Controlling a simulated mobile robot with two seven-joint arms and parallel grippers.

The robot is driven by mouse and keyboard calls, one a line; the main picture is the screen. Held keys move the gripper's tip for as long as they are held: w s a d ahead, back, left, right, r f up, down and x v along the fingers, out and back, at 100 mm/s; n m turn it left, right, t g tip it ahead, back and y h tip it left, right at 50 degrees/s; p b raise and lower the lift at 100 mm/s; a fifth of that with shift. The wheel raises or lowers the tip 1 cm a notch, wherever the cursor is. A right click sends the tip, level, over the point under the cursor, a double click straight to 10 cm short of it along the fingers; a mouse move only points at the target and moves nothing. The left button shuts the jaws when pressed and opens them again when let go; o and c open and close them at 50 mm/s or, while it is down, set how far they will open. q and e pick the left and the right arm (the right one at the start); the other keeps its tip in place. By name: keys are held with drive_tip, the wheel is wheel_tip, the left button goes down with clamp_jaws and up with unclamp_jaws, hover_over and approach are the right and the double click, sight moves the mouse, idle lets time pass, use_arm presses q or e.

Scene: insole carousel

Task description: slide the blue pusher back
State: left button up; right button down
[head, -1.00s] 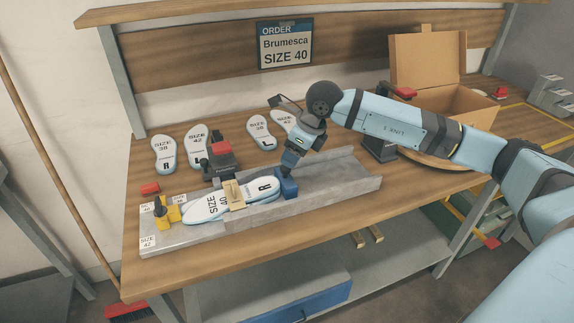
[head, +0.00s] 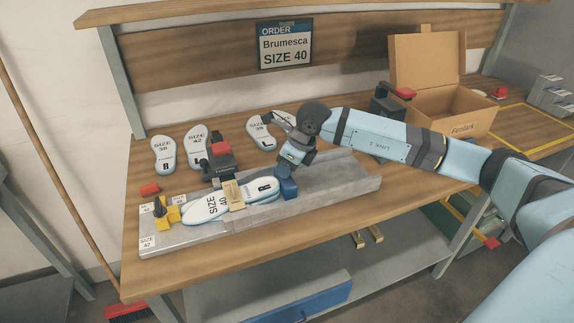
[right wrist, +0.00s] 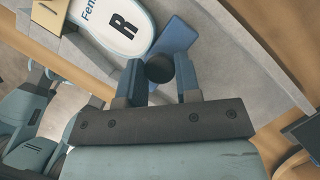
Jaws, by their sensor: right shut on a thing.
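My right gripper (head: 283,173) is down at the pusher. In the right wrist view its two fingers (right wrist: 160,72) are shut on the pusher's round dark knob (right wrist: 159,68). The pusher's blue body (right wrist: 177,37) shows just beyond the knob. My left gripper is not in view.
The channel right of the pusher is empty. A yellow clamp piece (head: 167,212) stands at the fixture's left end. A black and red device (head: 218,160) stands behind the insoles. Loose insoles (head: 163,155) lie at the back, and an open carton (head: 450,105) stands at the right.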

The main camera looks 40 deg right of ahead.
drive_tip(key=shift+d, duration=0.25)
drive_tip(key=s+d+b, duration=0.1)
drive_tip(key=d, duration=0.6)
drive_tip(key=s+d+b, duration=0.2)
drive_tip(key=d, duration=0.4)
drive_tip(key=s+d+b, duration=0.2)
drive_tip(key=d, duration=0.5)
drive_tip(key=shift+d, duration=0.3)
drive_tip(key=shift+s+d, duration=0.2)
drive_tip(key=shift+d, duration=0.4)
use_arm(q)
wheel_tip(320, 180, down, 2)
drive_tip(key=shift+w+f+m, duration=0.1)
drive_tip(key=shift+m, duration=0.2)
use_arm(e)
drive_tip(key=shift+d, duration=0.1)
drive_tip(key=shift+r, duration=0.1)
drive_tip(key=c, duration=0.9)
unclamp_jaws()
drive_tip(key=shift+d, duration=0.1)
drive_tip(key=shift+o, duration=0.4)
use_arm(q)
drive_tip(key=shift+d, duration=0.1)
